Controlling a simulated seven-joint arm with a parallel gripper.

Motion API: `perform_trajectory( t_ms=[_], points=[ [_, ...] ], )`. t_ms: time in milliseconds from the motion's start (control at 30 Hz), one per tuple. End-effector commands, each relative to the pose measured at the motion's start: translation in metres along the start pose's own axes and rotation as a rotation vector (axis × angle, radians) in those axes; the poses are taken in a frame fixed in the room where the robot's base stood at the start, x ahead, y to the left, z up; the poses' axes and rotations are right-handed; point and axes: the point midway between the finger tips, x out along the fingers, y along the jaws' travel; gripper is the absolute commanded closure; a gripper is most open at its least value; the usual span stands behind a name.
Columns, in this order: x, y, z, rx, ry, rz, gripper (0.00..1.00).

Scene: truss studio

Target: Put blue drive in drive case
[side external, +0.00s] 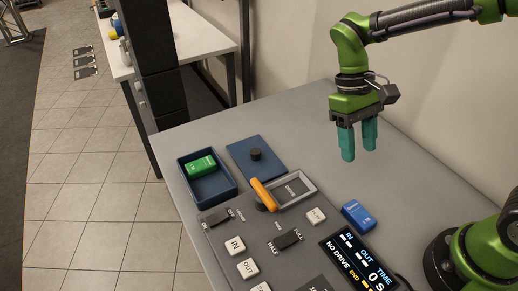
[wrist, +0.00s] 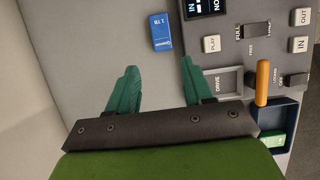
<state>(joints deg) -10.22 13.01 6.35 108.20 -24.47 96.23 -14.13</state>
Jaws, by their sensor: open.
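The blue drive (side external: 358,216) lies on the grey table beside the control panel, near its screen. It also shows in the wrist view (wrist: 161,33), beyond my fingertips. The drive case is an open dark-blue box (side external: 229,193) at the table's left, with a green drive (side external: 201,165) lying in it. In the wrist view the case (wrist: 289,118) is at the right, partly cut off. A flat blue lid with a black knob (side external: 268,166) lies beside the case. My gripper (side external: 358,157) is open and empty, above the table behind the blue drive, its teal fingers apart (wrist: 158,68).
The control panel (side external: 222,243) has buttons, switches and a lit screen (side external: 357,258) reading "NO DRIVE". An orange lever (side external: 263,194) stands beside a framed drive slot (side external: 292,190). The table between lid, wall and blue drive is clear.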

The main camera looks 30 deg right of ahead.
Motion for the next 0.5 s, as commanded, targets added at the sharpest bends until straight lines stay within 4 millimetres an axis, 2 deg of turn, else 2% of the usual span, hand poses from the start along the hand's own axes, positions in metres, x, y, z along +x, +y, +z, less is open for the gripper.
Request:
perform_trajectory(
  t_ms=[500],
  points=[
    [0.100,0.000,0.003,-0.004,-0.010,-0.001,0.49]
  ],
)
